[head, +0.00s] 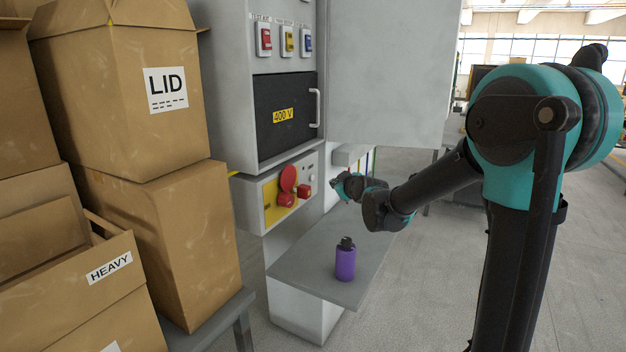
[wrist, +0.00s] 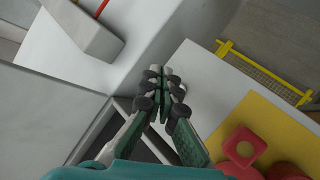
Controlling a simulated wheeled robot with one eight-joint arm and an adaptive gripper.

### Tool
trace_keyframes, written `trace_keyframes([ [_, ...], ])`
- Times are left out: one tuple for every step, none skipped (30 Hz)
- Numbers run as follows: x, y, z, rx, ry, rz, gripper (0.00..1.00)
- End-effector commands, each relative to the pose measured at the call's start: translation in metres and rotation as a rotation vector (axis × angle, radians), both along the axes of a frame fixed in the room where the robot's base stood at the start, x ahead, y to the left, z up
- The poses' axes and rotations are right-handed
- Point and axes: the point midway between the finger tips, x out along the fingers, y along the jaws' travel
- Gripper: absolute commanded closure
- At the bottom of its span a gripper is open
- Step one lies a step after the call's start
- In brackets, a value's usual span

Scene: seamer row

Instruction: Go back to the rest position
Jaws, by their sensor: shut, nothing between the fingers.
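My gripper (wrist: 163,76) is shut and empty, with its fingertips together in the wrist view. In the head view my gripper (head: 343,184) is small and partly covered by my own wrist. The wrist view shows the yellow plate (wrist: 253,121) and a red knob (wrist: 243,147) to the right of the fingers. I cannot tell whether the fingertips touch the cabinet.
A purple bottle (head: 345,262) with a black top stands on the grey shelf (head: 310,276) below my gripper. The cabinet's grey door (head: 390,70) stands open above. Cardboard boxes (head: 120,90) are stacked at left. Floor at right (head: 440,300) looks clear.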

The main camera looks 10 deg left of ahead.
Motion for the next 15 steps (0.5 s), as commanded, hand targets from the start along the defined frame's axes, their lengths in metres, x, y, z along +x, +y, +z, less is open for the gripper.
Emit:
trace_keyframes([
  [0.000, -0.001, 0.000, 0.000, 0.000, 0.000, 1.00],
  [0.000, -0.001, 0.000, 0.000, 0.000, 0.000, 1.00],
  [0.000, -0.001, 0.000, 0.000, 0.000, 0.000, 1.00],
  [0.000, -0.001, 0.000, 0.000, 0.000, 0.000, 1.00],
  [0.000, -0.001, 0.000, 0.000, 0.000, 0.000, 1.00],
  [0.000, 0.000, 0.000, 0.000, 0.000, 0.000, 1.00],
  [0.000, 0.000, 0.000, 0.000, 0.000, 0.000, 1.00],
  [0.000, 0.000, 0.000, 0.000, 0.000, 0.000, 1.00],
  [-0.001, -0.001, 0.000, 0.000, 0.002, 0.000, 1.00],
  [-0.002, -0.003, -0.001, 0.000, 0.007, -0.002, 1.00],
  [-0.004, -0.006, -0.003, 0.001, 0.015, -0.005, 1.00],
  [-0.009, -0.013, -0.006, 0.002, 0.032, -0.012, 1.00],
  [-0.014, -0.020, -0.010, 0.004, 0.052, -0.020, 1.00],
  [-0.020, -0.028, -0.015, 0.007, 0.077, -0.031, 1.00],
  [-0.032, -0.042, -0.023, 0.011, 0.117, -0.048, 1.00],
])
